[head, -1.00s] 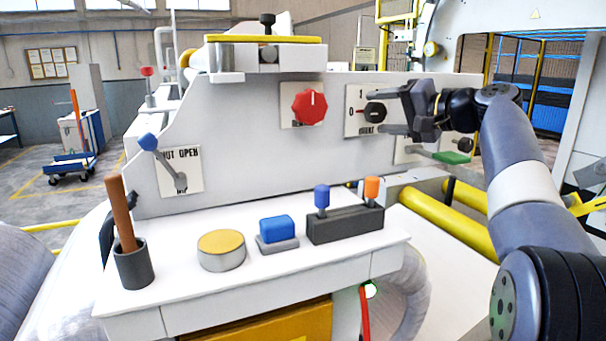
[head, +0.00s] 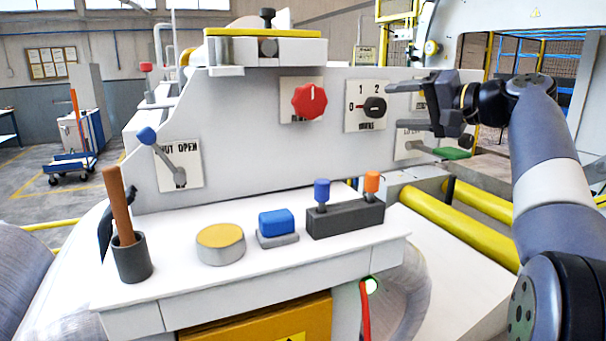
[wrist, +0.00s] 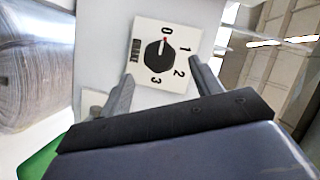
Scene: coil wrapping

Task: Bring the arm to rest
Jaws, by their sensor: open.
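My gripper (head: 388,106) is open and empty in the head view, to the right of the black selector knob (head: 374,107) on the upright white panel (head: 240,120). Its two fingers point left, one above the other, and look apart from the knob. In the wrist view the fingers of my gripper (wrist: 160,88) are spread, with the black knob (wrist: 160,56) on its numbered plate ahead between them. The knob's red mark is near 0. My arm reaches in from the right side of the head view.
A red knob (head: 308,101) and a blue-tipped lever (head: 160,155) are on the panel. The white shelf below holds a cup with a brown stick (head: 130,255), a yellow-topped button (head: 220,243), a blue button (head: 276,223) and a two-lever box (head: 345,218). Yellow rollers (head: 455,225) lie right.

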